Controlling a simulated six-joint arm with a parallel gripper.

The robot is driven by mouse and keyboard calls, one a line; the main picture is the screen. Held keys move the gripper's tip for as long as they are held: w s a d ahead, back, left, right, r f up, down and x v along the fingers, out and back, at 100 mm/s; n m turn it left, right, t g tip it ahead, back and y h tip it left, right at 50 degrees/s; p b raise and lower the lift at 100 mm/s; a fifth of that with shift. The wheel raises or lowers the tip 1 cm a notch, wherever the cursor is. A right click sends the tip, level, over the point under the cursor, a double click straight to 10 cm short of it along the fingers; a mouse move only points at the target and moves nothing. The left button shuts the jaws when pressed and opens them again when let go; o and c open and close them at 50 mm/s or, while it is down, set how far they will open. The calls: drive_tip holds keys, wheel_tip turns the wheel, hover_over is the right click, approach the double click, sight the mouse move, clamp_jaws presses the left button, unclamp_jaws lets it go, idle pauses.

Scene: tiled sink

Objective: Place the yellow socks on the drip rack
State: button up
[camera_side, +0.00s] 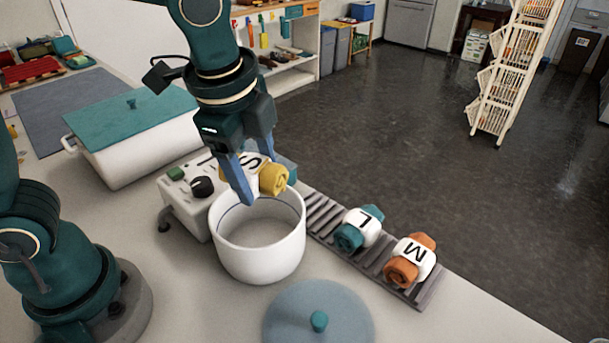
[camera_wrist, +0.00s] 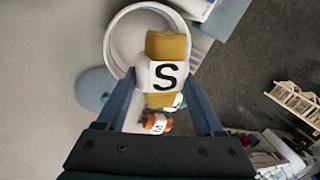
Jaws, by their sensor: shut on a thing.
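The yellow socks (camera_side: 272,179) are a rolled pair with a white band marked S. My gripper (camera_side: 262,184) is shut on them and holds them above the back rim of a white pot (camera_side: 258,248). In the wrist view the yellow socks (camera_wrist: 166,75) sit between my two fingers (camera_wrist: 160,100), with the pot's rim (camera_wrist: 113,40) behind them. The grey slatted drip rack (camera_side: 325,217) lies to the right of the pot. Teal socks (camera_side: 359,230) marked L and orange socks (camera_side: 411,262) marked M rest on it.
A white appliance with a black knob (camera_side: 202,187) stands just left of the pot. A round blue-grey lid (camera_side: 300,315) lies in front. A white box with a teal lid (camera_side: 130,135) stands at the left. The rack has bare slats next to the pot.

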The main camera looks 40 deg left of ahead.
drive_tip(key=shift+r, duration=0.35)
